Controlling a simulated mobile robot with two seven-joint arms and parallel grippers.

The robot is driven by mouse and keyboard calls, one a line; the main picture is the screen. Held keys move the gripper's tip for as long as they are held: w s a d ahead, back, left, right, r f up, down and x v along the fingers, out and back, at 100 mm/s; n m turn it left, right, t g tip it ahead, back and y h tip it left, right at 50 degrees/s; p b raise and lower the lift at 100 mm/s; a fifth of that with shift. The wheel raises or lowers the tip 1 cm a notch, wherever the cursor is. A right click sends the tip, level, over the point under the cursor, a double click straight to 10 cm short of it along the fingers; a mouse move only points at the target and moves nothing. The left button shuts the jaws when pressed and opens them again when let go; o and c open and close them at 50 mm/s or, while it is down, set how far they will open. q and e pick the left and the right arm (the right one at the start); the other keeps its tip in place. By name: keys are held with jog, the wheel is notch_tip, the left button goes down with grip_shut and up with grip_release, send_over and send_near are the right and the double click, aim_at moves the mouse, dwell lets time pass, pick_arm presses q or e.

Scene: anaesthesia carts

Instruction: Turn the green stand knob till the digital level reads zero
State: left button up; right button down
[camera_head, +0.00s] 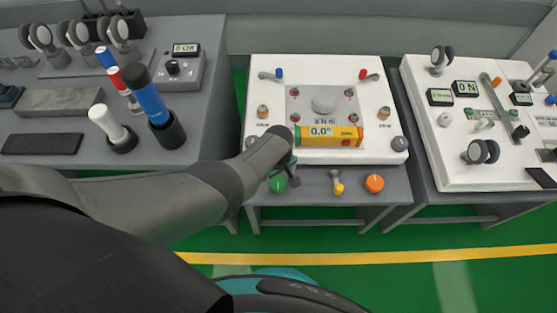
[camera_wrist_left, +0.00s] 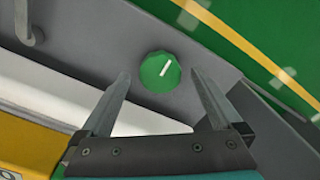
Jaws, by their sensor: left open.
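The green stand knob (camera_head: 278,184) sits on the front grey ledge of the middle stand. It also shows in the left wrist view (camera_wrist_left: 160,72) as a green disc with a slanted white mark. My left gripper (camera_head: 291,172) is just above and beside the knob in the head view. In the wrist view its two fingers are spread apart, one on each side of the knob, with visible gaps. The yellow digital level (camera_head: 345,136) lies on the white plate, and its display looks like 0.0°. My right gripper is not in view.
A yellow-tipped lever (camera_head: 338,188) and an orange knob (camera_head: 374,184) sit on the same ledge, to the right. The left cart (camera_head: 60,165) carries cylinders and dials. The right panel (camera_head: 455,165) carries displays and knobs. Green floor lies in front.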

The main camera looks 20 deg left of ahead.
pick_arm(q)
notch_tip(320, 180, up, 7)
jog(key=p, duration=0.5)
jog(key=shift+r+p, duration=0.2)
jog(key=shift+p, duration=0.1)
notch_tip(320, 180, up, 5)
jog(key=p, duration=0.4)
send_over(279, 183)
jog(key=shift+r+p, duration=0.3)
jog(key=shift+r, duration=0.55)
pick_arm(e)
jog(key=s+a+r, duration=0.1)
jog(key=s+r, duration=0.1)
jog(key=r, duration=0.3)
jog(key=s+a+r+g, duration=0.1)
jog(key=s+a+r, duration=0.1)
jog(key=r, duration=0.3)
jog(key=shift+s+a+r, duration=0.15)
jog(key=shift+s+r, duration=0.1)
